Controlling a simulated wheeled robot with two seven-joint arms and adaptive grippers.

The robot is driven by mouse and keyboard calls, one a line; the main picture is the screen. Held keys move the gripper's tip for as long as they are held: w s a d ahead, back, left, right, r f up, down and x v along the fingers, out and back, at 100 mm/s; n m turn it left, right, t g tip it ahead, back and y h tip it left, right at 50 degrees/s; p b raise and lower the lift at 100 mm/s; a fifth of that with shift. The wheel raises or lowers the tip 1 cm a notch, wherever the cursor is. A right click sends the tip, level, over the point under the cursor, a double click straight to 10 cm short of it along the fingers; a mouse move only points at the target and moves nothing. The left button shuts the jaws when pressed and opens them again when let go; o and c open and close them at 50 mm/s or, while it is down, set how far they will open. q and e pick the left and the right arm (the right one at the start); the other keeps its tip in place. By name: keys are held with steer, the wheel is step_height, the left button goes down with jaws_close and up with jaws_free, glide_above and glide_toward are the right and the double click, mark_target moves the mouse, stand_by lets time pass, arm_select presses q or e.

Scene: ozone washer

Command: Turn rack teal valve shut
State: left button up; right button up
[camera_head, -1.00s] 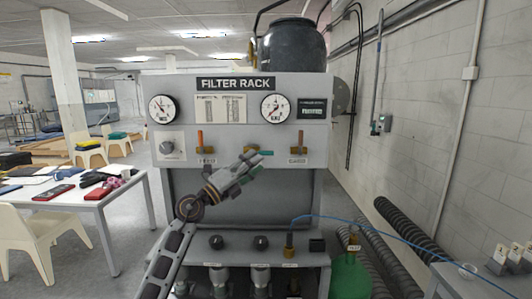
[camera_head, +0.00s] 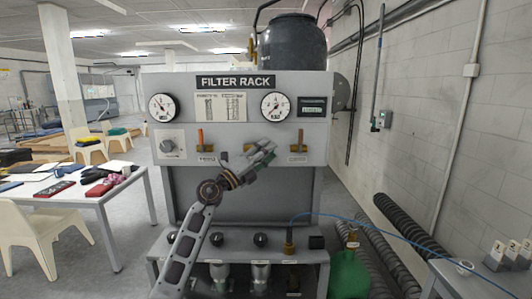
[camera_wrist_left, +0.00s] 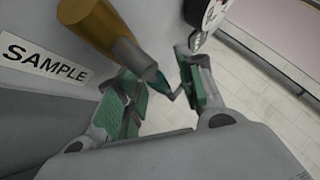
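In the left wrist view a brass valve body (camera_wrist_left: 88,22) with a grey stem (camera_wrist_left: 128,52) stands out from the panel beside the SAMPLE label (camera_wrist_left: 45,62). The teal valve handle (camera_wrist_left: 156,80) shows at the end of the stem, between the green-padded fingers of my left gripper (camera_wrist_left: 158,66). The fingers are apart, one on each side of it. I cannot tell whether either touches it. In the head view my left gripper (camera_head: 264,152) is at the middle of the panel and hides most of this valve. My right gripper is not in view.
Orange-handled valves sit to the left (camera_head: 201,139) and right (camera_head: 300,138) on the FILTER RACK panel (camera_head: 230,112), with gauges above. Below, a ledge carries several black knobs (camera_head: 260,240). A blue hose (camera_head: 380,225) and a green tank (camera_head: 350,275) are at the right.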

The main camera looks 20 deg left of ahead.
arm_select(q)
jaws_close()
stand_by(0.4)
